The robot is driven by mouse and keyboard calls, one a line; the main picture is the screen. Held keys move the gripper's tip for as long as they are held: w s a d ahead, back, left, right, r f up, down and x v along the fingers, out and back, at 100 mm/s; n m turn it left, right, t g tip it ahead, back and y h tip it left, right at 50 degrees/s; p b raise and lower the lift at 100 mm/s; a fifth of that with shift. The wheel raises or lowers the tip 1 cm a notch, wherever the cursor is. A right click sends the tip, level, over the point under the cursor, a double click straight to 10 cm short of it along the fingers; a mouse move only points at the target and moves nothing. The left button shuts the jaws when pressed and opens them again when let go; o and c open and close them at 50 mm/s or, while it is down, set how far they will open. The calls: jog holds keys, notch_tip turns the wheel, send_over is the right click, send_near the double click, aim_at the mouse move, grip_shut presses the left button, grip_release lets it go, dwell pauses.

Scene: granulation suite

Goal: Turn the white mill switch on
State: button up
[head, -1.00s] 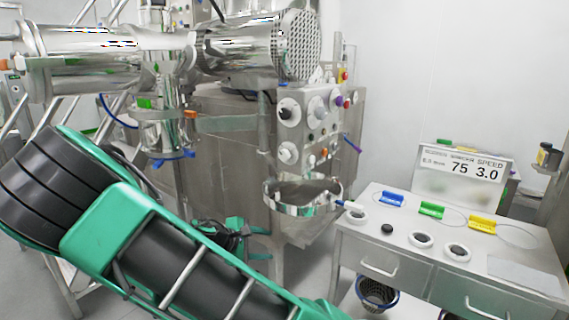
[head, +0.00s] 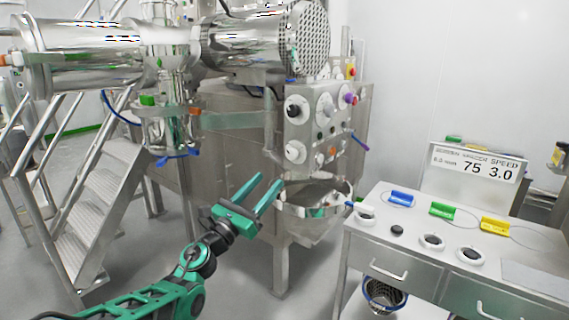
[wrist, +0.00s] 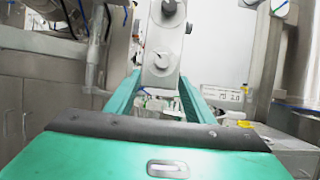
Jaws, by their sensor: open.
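A grey control panel (head: 325,125) on the steel machine carries several knobs. A white round knob (head: 296,151) sits at its lower left and looks like the white mill switch; its label and setting are too small to read. My gripper (head: 271,180) is open and empty, below and left of this knob, its fingers pointing up and right, apart from the panel. In the wrist view, the two green fingers (wrist: 158,78) stand apart, with the panel (wrist: 163,35) beyond them. A white knob (wrist: 161,61) shows just above the gap between the fingertips.
A steel bowl (head: 315,212) hangs below the panel, close to my gripper. A steel table (head: 375,225) at right holds blue, green and yellow tags, rings and a sign (head: 478,163) reading 75 and 3.0. Metal stairs (head: 95,205) stand at left. Open floor lies between.

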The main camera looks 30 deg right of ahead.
aim_at(290, 157)
jog(key=x, duration=1.1)
jog(key=shift+s, duration=0.2)
jog(key=shift+c, duration=0.6)
jog(key=c, duration=0.9)
